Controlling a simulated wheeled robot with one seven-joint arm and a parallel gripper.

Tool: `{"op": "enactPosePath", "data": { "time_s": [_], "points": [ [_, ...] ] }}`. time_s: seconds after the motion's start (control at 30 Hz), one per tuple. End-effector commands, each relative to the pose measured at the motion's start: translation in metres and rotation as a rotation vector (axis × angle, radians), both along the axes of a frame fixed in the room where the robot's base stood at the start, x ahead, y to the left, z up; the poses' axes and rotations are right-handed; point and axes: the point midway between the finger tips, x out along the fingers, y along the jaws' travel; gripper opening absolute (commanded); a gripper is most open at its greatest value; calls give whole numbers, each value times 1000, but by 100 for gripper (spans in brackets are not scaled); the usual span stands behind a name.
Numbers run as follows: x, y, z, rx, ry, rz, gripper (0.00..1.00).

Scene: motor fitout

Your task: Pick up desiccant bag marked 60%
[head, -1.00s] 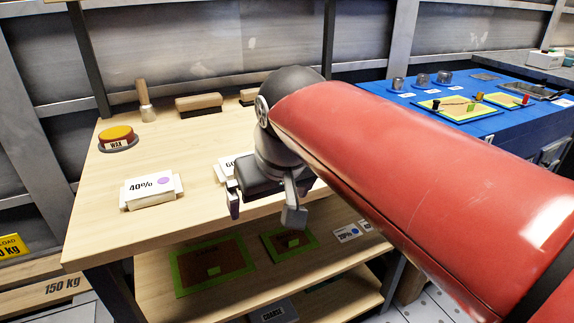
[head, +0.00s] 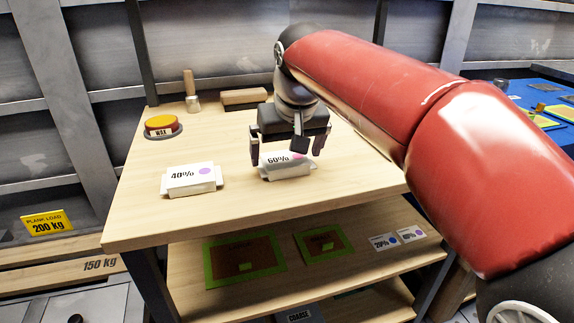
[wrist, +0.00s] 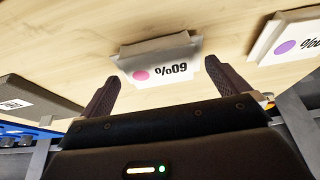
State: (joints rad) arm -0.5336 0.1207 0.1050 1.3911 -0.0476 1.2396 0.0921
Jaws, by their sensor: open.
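The desiccant bag marked 60% (head: 286,167), white with a pink dot, lies on the wooden shelf top. In the wrist view the 60% bag (wrist: 158,62) lies beyond and between the fingertips, its label upside down. Contact with the bag cannot be told.
The bag marked 40% (head: 191,179) lies to the left, with a purple dot. A wax tin (head: 162,127), a brush (head: 191,92) and a wooden block (head: 244,97) stand farther back. The lower shelf holds green-edged boards (head: 245,257) and small labelled packets (head: 397,238).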

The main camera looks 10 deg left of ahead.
Motion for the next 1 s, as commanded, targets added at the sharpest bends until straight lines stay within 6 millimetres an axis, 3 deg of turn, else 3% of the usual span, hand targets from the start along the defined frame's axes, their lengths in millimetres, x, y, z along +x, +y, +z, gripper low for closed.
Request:
{"op": "enactPosePath", "data": {
  "time_s": [0.13, 0.43, 0.77, 1.0],
  "points": [
    [5, 4, -17, -1, 1, 0, 100],
    [7, 4, -20, 1, -1, 0, 99],
    [7, 4, -20, 1, -1, 0, 56],
    [7, 4, -19, 1, -2, 0, 54]
  ]
}}
